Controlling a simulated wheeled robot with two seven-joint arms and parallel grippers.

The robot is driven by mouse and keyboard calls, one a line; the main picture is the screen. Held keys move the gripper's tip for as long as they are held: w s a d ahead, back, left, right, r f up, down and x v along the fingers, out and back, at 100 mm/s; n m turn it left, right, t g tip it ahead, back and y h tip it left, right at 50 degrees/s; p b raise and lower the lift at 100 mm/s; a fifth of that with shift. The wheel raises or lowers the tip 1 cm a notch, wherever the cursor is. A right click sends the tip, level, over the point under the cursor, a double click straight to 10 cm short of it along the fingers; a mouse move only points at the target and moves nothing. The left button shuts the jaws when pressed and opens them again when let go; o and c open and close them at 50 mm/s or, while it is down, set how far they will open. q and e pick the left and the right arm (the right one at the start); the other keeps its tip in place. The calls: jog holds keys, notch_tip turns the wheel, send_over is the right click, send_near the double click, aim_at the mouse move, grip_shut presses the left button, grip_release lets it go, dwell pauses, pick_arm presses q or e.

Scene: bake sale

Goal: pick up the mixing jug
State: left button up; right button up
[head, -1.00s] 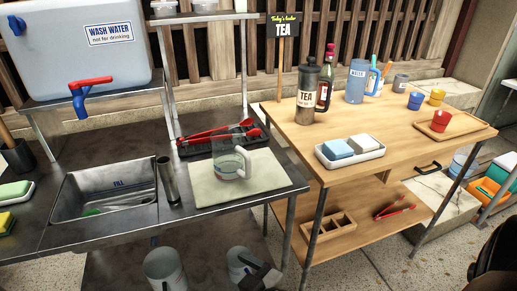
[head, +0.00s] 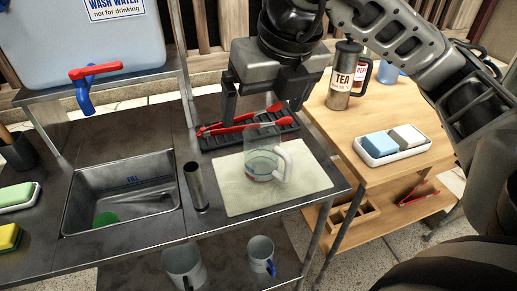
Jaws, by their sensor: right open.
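The mixing jug (head: 262,165) is clear, with a white handle on its right side. It stands upright on a pale mat (head: 315,178) on the dark metal counter. My right gripper (head: 265,112) comes in from the upper right and points down above and behind the jug in the picture. Its jaws are apart, with nothing visible between them. It appears clear of the jug, though the exact gap is hard to tell. My left gripper is not in view.
A black rack (head: 240,133) with red tongs lies just behind the jug. A metal cylinder (head: 195,186) and the sink (head: 122,195) are to the left. The wooden table (head: 328,122) with a tea press (head: 345,77) and a white tray (head: 393,152) is to the right.

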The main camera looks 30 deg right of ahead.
jog(key=w+d+h, duration=0.1)
jog(key=d, duration=0.1)
jog(key=b, duration=0.3)
send_near(263, 142)
jog(key=s+a+f, duration=0.1)
jog(key=s+a, duration=0.1)
jog(key=shift+m+t, duration=0.3)
jog(key=shift+m, duration=0.1)
jog(key=x, duration=0.4)
jog(key=shift+d+f, duration=0.15)
jog(key=shift+f, duration=0.05)
jog(key=shift+w+f, duration=0.3)
jog(key=shift+f, duration=0.2)
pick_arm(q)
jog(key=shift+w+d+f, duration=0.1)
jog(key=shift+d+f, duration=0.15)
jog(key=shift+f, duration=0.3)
pick_arm(e)
jog(key=c, duration=1.1)
